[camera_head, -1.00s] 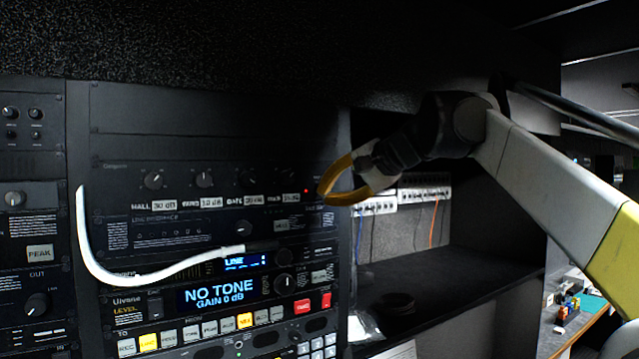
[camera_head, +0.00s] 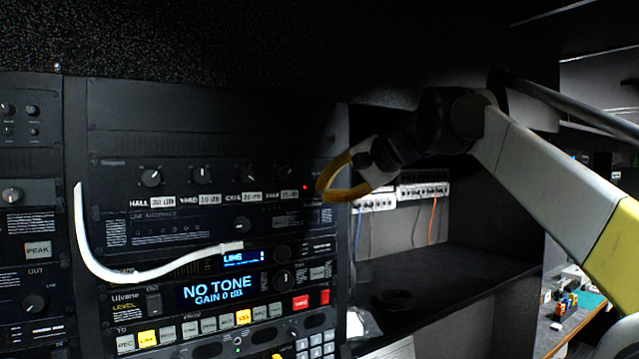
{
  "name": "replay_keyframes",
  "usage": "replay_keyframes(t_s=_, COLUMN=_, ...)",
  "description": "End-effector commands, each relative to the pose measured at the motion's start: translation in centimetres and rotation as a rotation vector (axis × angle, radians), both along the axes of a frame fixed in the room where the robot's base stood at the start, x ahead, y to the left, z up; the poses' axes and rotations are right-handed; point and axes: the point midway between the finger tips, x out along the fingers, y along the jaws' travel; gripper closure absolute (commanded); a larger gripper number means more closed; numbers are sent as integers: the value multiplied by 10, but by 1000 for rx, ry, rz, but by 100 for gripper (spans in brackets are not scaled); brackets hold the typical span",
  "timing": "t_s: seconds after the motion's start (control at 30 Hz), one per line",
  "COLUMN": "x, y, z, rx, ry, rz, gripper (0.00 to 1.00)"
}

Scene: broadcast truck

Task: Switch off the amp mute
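An amplifier-like rack unit (camera_head: 225,185) with a row of knobs and labels reading HALL and YARD sits left of centre. A small red light (camera_head: 305,187) glows at its right end. I cannot make out which control is the amp mute; small text there is dark or hidden by my gripper. My gripper (camera_head: 320,196) has yellow fingers whose tips come together, with nothing visible between them. It points left, in front of the unit's right edge, close to the red light. I cannot tell whether it touches the panel.
A white curved handle (camera_head: 130,277) stands out before the rack. Below is a NO TONE display (camera_head: 217,289) with lit buttons and red keys (camera_head: 300,302). A dark shelf (camera_head: 450,270) lies right of the rack, under a white patch strip (camera_head: 424,190) with cables. A dark overhang (camera_head: 200,40) is above.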

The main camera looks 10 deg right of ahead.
Motion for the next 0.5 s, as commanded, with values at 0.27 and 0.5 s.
replay_keyframes(t_s=0.27, x=0, y=0, z=0, rx=0, ry=0, rz=0, gripper=100)
replay_keyframes(t_s=0.5, x=6, y=2, z=2, rx=0, ry=0, rz=0, gripper=100)
